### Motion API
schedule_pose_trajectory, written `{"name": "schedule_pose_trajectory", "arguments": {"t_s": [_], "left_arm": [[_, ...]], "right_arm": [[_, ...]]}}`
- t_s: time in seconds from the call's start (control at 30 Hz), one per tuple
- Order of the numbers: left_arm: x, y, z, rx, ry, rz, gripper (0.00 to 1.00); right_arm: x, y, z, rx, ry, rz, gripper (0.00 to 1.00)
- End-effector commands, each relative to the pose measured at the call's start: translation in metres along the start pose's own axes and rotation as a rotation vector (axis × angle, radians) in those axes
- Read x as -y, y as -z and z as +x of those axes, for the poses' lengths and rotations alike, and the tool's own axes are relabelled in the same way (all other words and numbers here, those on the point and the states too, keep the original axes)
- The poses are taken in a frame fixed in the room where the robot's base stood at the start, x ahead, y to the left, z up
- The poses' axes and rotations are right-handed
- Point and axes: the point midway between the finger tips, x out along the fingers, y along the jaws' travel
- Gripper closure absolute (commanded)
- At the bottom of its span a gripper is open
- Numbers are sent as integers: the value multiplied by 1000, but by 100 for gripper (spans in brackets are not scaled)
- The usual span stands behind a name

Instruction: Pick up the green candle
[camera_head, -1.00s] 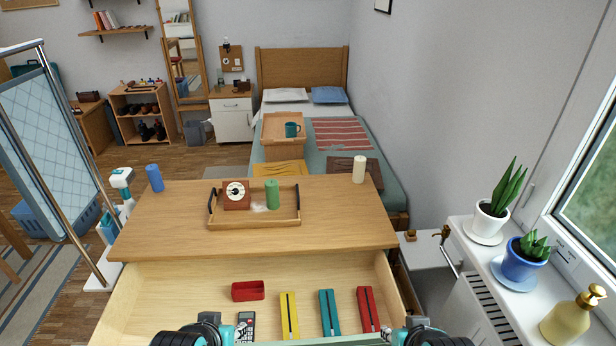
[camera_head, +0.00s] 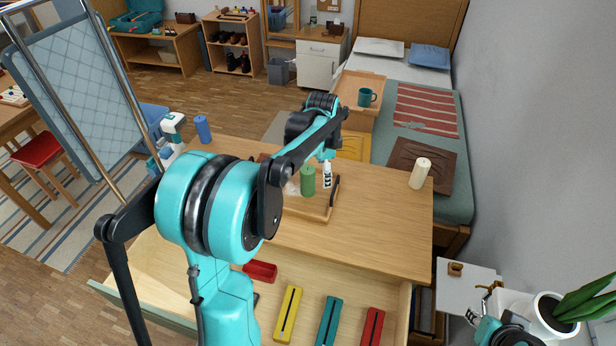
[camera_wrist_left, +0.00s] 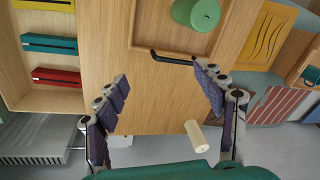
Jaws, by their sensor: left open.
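The green candle (camera_head: 308,181) stands upright in the wooden tray (camera_head: 318,214) on the tabletop. In the left wrist view the candle (camera_wrist_left: 197,13) is at the top edge, partly cut off, outside the fingers. My left gripper (camera_head: 327,174) is over the tray's right side, close behind and right of the candle in the head view. Its spread fingers are empty in the left wrist view (camera_wrist_left: 163,98). My right gripper (camera_head: 480,322) is only partly in view at the lower right, and its jaw opening is unclear.
A cream candle (camera_head: 420,173) stands at the table's right and a blue candle (camera_head: 203,129) at the left. The tray has a dark handle (camera_wrist_left: 172,58). The open drawer (camera_head: 404,315) in front holds a red box (camera_head: 260,271) and several coloured cases. My left arm covers the tray's left part.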

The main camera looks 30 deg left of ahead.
Motion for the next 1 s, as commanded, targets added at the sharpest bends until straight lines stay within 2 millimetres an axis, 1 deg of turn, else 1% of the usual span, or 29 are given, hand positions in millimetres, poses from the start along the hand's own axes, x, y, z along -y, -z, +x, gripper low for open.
{"name": "schedule_pose_trajectory", "arguments": {"t_s": [0.03,0.13,0.2,0.33,0.4,0.57,0.7,0.87,1.0], "left_arm": [[19,-2,11,13,-23,50,31],[46,-9,39,33,-74,169,31],[60,-15,58,41,-108,242,31],[75,-25,87,45,-155,343,31],[79,-29,100,46,-172,377,31],[82,-34,118,45,-190,417,31],[80,-36,135,44,-192,422,31],[78,-40,148,45,-191,421,31],[74,-47,168,44,-191,421,31]], "right_arm": [[0,5,-6,0,0,0,71],[0,9,-12,0,0,0,71],[0,12,-16,0,0,0,71],[0,14,-19,0,0,0,71],[0,14,-19,0,0,0,71],[0,12,-16,0,0,0,71],[0,8,-11,0,0,0,71],[0,5,-6,0,0,0,71],[0,-2,3,0,0,0,71]]}}
